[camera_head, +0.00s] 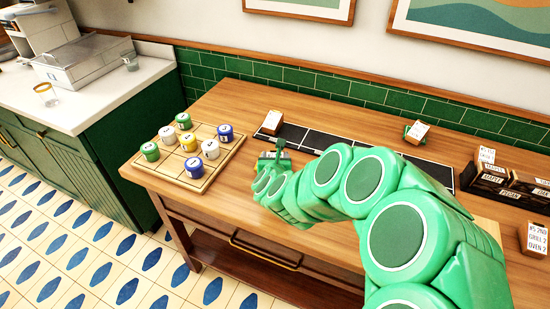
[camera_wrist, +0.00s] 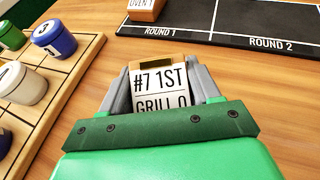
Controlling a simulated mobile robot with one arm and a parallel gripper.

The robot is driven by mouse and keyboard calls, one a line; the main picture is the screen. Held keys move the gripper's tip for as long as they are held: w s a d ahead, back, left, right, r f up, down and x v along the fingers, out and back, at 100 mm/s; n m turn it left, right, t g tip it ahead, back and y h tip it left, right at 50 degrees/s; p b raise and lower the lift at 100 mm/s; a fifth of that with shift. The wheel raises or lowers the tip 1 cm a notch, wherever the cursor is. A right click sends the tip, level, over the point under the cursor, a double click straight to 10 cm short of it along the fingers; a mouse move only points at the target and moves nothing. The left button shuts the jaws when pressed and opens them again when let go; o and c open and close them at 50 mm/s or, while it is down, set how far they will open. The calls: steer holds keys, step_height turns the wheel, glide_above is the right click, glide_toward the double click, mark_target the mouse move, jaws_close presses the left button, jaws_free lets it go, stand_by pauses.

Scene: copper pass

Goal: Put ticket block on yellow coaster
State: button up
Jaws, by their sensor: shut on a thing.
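My gripper (camera_wrist: 160,82) is shut on a ticket block (camera_wrist: 160,92), a wooden block with a white face reading "#7 1ST" and "GRILL 0", the rest cut off by the gripper. In the head view my gripper (camera_head: 273,157) is over the wooden table, between the game board and the black strip. I cannot tell whether the block touches the table. I cannot make out a yellow coaster in either view; my arm covers part of the table. Another ticket block (camera_head: 417,130) stands on a green coaster (camera_head: 408,137) at the back right.
A wooden board (camera_head: 155,166) with several blue, white and green pieces lies left. A black strip (camera_head: 318,140) marked ROUND 1 and ROUND 2 runs behind, with a ticket block (camera_head: 272,121) at its left end. Holders (camera_head: 505,184) and a ticket (camera_head: 534,238) are right.

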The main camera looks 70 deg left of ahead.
steer(key=shift+f, duration=0.15)
steer(key=o, duration=1.1)
steer(key=shift+r, duration=0.25)
steer(key=shift+v, duration=6)
